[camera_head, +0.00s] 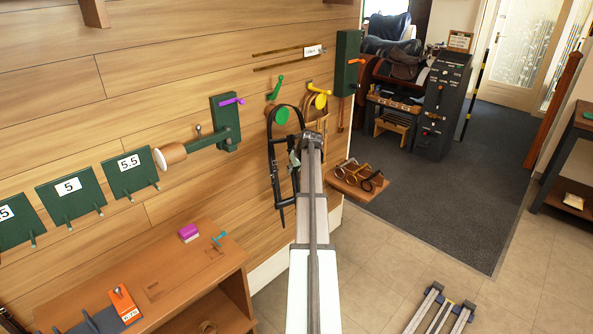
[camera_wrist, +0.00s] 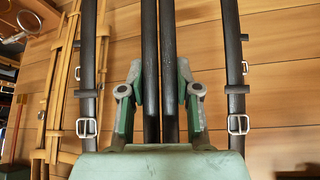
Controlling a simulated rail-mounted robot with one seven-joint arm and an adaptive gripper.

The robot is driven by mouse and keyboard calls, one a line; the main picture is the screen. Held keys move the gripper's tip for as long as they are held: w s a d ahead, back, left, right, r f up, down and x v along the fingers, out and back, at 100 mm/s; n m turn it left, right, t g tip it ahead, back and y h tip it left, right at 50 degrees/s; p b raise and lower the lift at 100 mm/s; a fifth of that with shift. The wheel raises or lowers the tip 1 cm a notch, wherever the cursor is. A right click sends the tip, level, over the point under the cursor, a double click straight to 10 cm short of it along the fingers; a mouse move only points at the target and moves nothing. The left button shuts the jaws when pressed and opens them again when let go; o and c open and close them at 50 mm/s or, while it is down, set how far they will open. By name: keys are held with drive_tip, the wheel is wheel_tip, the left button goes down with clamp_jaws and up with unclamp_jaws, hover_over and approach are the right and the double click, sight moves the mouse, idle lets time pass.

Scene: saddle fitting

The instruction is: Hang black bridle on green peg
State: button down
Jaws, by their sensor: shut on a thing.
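The black bridle (camera_head: 272,165) hangs long and upright against the wood wall in the head view. Its top loop appears around the green peg's round disc (camera_head: 282,116); I cannot tell whether it rests on the peg. A green lever (camera_head: 275,88) sits just above. My gripper (camera_head: 296,158) is at the bridle's middle, below the disc. In the wrist view my gripper (camera_wrist: 158,85) has its fingers on either side of two black middle straps (camera_wrist: 150,50), shut on them. Outer black straps with metal buckles (camera_wrist: 237,90) hang on both sides. The green peg is not seen there.
A tan bridle (camera_head: 315,118) hangs under the yellow peg (camera_head: 320,100), close on the right. A small wooden shelf (camera_head: 350,190) holding rings juts out at lower right. A green bracket with a wooden roller (camera_head: 170,156) stands out from the wall at left.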

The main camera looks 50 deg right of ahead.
drive_tip(key=w, duration=0.1)
drive_tip(key=w+f, duration=0.1)
drive_tip(key=w+b, duration=0.1)
drive_tip(key=w, duration=0.1)
drive_tip(key=shift+d+f, duration=0.2)
drive_tip(key=shift+d, duration=0.05)
idle(0.4)
drive_tip(key=shift+a+f, duration=0.1)
drive_tip(key=shift+f, duration=0.1)
idle(0.4)
